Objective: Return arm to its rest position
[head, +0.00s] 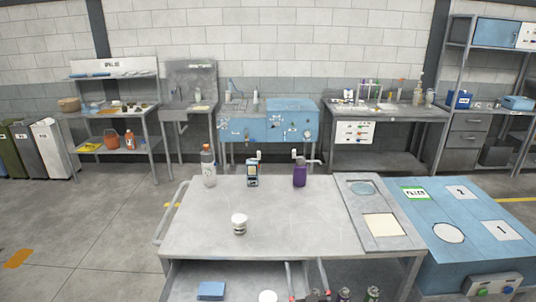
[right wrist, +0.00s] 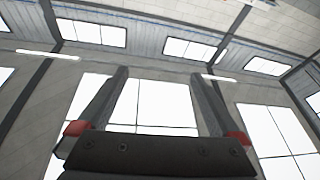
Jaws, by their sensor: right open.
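My right gripper (head: 305,264) shows at the bottom of the head view, in front of the cart's lower part, with its fingers pointing up. In the right wrist view its two dark fingers (right wrist: 160,73) stand apart with nothing between them, against bright windows and wall. The gripper is open and empty. My left gripper is not in view. On the grey cart top (head: 290,220) stand a clear bottle with an orange cap (head: 208,168), a blue and dark pump container (head: 253,176), a purple pump container (head: 300,175) and a small white-lidded jar (head: 239,224).
A grey tray (head: 375,203) with a round and a square patch lies at the cart's right. A blue table (head: 470,255) with marked areas stands beside it. A lower shelf holds a blue item (head: 211,291) and small cans (head: 373,294). Workbenches line the back wall.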

